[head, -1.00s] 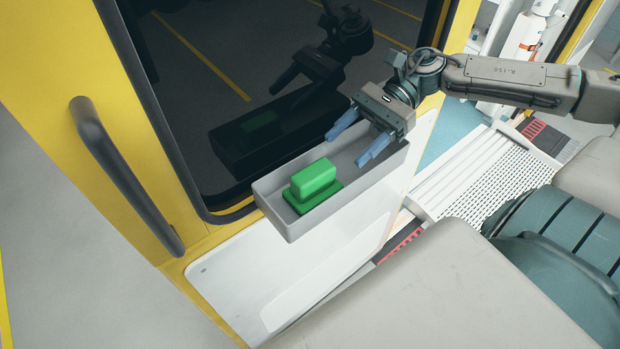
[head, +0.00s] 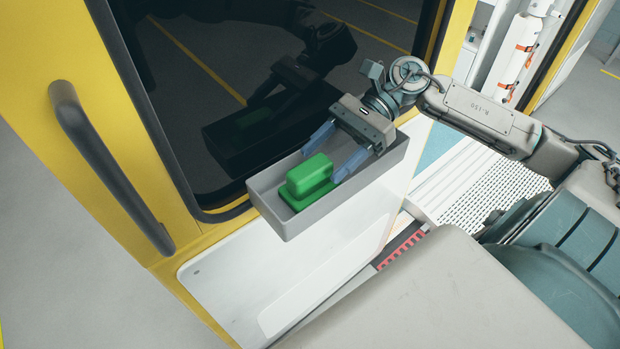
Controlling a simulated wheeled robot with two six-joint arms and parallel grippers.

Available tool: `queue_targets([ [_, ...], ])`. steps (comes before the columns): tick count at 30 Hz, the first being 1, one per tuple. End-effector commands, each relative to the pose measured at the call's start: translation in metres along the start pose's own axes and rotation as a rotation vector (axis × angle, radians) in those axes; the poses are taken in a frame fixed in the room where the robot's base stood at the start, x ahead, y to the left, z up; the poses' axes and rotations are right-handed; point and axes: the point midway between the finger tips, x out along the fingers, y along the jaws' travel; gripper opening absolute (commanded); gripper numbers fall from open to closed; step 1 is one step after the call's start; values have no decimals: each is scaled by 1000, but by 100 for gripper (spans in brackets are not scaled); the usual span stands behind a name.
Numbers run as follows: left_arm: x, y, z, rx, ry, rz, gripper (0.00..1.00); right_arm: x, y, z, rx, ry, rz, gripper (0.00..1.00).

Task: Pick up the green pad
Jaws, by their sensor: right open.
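The green pad (head: 309,175) is a block with a wider green base under it. It lies in the left part of a grey open tray (head: 287,226) fixed to the yellow door frame, below the dark window. My right gripper (head: 334,157) reaches in from the right over the tray. Its two blue fingers are apart and point down and left toward the pad, close to its right side. Whether a fingertip touches the pad I cannot tell. My left gripper is not in view.
The dark window (head: 230,70) behind the tray reflects the arm and pad. A dark handle (head: 110,165) stands on the yellow frame at left. A white panel (head: 300,275) is below the tray. A perforated ramp (head: 490,190) lies at right.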

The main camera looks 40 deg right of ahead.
Motion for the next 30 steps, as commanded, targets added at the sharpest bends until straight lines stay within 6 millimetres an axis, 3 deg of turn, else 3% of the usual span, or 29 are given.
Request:
queue_targets([
  [15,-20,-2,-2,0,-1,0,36,36,-5,2,1,-3,0,60],
  [27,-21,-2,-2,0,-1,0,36,41,-5,1,1,0,-1,60],
  [30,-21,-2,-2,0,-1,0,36,41,-5,1,1,0,-1,40],
])
